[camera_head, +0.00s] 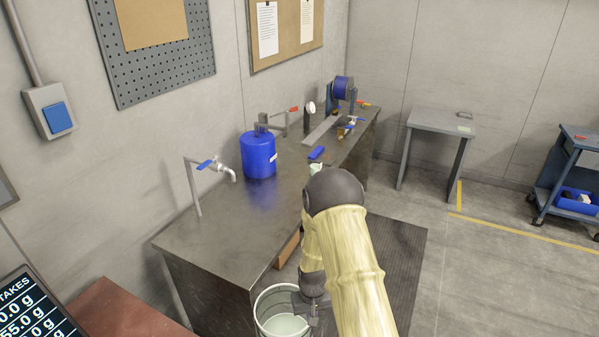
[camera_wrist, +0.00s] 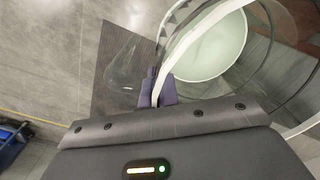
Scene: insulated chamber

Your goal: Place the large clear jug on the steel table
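The large clear jug (camera_head: 268,308) is at the bottom centre of the head view, beside the front of the long steel-topped bench and below its top. It looks upright, with a pale greenish round area inside or seen through it. In the wrist view the jug (camera_wrist: 285,85) fills the upper right, partly cut off. My gripper (camera_wrist: 157,90) has its dark fingers closed about the jug's curved pale edge or handle; which one is unclear. In the head view my forearm hides part of the gripper (camera_head: 316,304). A smaller grey metal table (camera_head: 440,122) stands at the back right, mostly bare.
The long bench (camera_head: 215,235) bears a blue container (camera_head: 258,155), a tap (camera_head: 222,168), a blue reel (camera_head: 343,88) and small parts. Its near end is clear. A blue cart (camera_head: 575,170) stands far right. A dark mat (camera_head: 405,245) lies on the floor.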

